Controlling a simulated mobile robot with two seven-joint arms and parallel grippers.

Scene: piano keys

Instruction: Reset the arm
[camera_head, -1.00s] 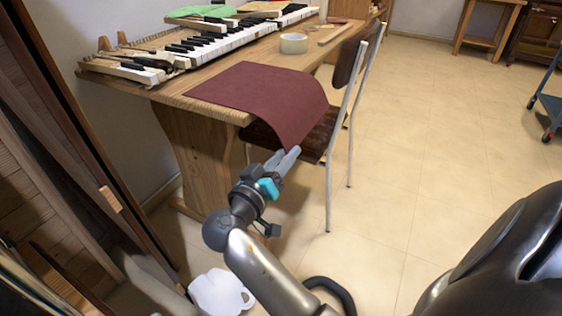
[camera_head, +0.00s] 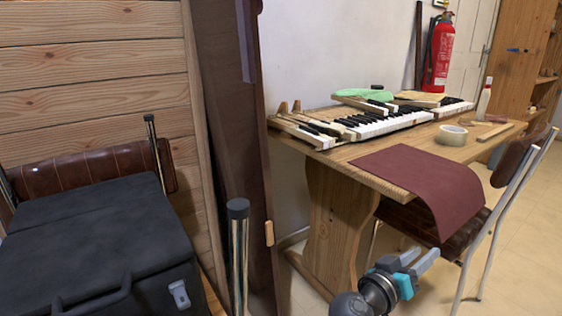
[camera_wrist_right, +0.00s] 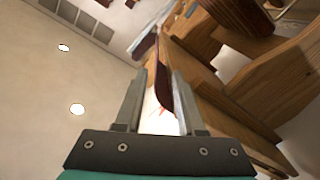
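My right gripper (camera_head: 423,254) is low in the head view, with grey fingers and a bright blue part. It is beside the wooden desk, below the hanging edge of the dark red mat (camera_head: 425,178). In the right wrist view its two fingers (camera_wrist_right: 158,85) stand apart. A dark red curved edge, likely the mat, shows in the gap between them; nothing appears gripped. My left gripper is not in view.
The desk (camera_head: 335,225) carries piano keys (camera_head: 385,122) and a tape roll (camera_head: 451,135). A chair (camera_head: 510,170) stands close to the right gripper. A black case (camera_head: 95,245) is at left. A fire extinguisher (camera_head: 438,55) hangs behind.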

